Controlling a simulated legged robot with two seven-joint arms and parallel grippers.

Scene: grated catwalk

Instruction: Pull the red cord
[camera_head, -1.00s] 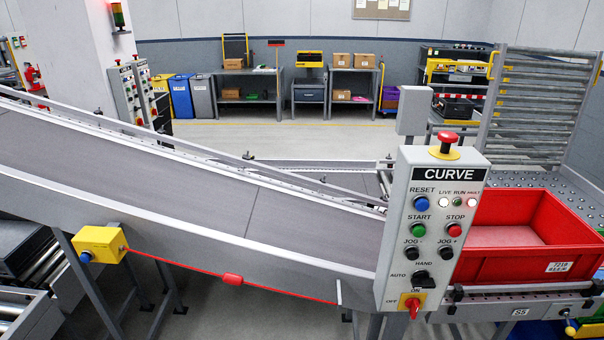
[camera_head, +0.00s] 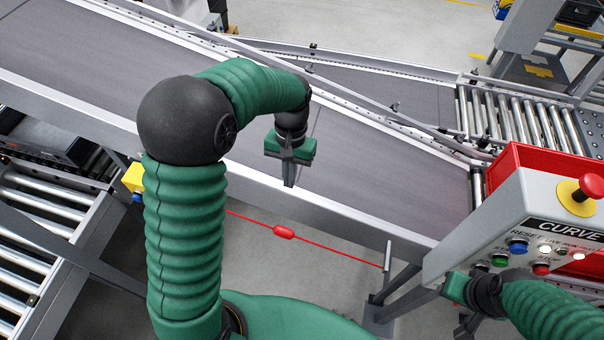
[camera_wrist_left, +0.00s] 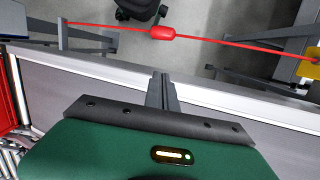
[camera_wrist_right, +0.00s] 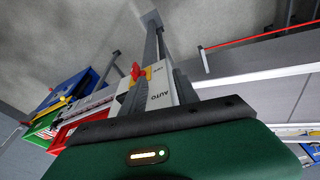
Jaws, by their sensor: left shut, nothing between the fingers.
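The red cord (camera_head: 335,252) runs taut below the side of the sloping conveyor, with a red grip (camera_head: 284,232) along it. It runs from behind my left arm, on the side of the yellow switch box (camera_head: 132,179), to a grey post (camera_head: 387,256). My left gripper (camera_head: 289,182) is shut and empty at the conveyor's near rail, apart from the cord. The left wrist view shows the cord and red grip (camera_wrist_left: 162,32) beyond the fingers. My right gripper (camera_head: 455,290) is by the control panel (camera_head: 490,215); its fingers are unclear.
The conveyor belt (camera_head: 380,180) and its side rail lie along my left gripper. A red tote (camera_head: 530,158) stands behind the panel. A roller conveyor (camera_head: 35,235) is at the left. Open floor shows below the cord.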

